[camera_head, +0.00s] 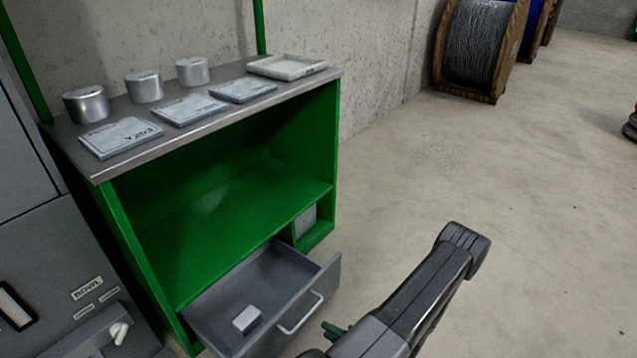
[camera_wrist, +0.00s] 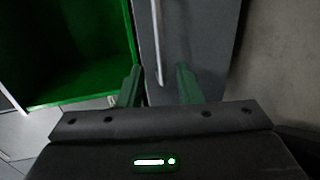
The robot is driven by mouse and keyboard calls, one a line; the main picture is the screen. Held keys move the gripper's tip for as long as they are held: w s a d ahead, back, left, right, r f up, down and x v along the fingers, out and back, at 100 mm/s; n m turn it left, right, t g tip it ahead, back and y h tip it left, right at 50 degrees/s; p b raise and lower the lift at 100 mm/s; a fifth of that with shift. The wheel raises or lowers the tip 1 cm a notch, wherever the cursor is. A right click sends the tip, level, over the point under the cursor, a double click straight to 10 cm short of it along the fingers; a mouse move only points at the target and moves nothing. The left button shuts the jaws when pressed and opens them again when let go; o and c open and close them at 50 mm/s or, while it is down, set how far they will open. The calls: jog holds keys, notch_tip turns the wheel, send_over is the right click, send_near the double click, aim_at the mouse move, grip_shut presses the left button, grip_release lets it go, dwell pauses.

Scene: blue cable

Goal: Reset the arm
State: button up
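My arm reaches in from the bottom of the head view. My gripper (camera_head: 333,330) shows there only as small green fingers, right of the open drawer's handle (camera_head: 301,313). In the wrist view, my gripper (camera_wrist: 159,84) has its two green fingers apart with nothing held between them. The handle (camera_wrist: 158,45) shows as a pale bar beyond and between the fingertips, on the grey drawer front (camera_wrist: 200,40). I cannot tell the exact distance between fingers and handle.
A grey drawer (camera_head: 208,309) stands pulled out of the green cabinet (camera_head: 130,235), with a small pale block (camera_head: 246,319) inside. Metal cylinders (camera_head: 144,87), flat labelled plates (camera_head: 120,138) and a shallow tray (camera_head: 287,67) sit on the worktop.

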aim_at(305, 317)
jog(key=b+x, duration=0.3)
jog(key=x, duration=0.7)
jog(key=shift+w+a, duration=0.3)
jog(key=shift+a, duration=0.1)
jog(key=shift+w+a, duration=0.25)
dwell(0.7)
jog(key=shift+d, duration=0.1)
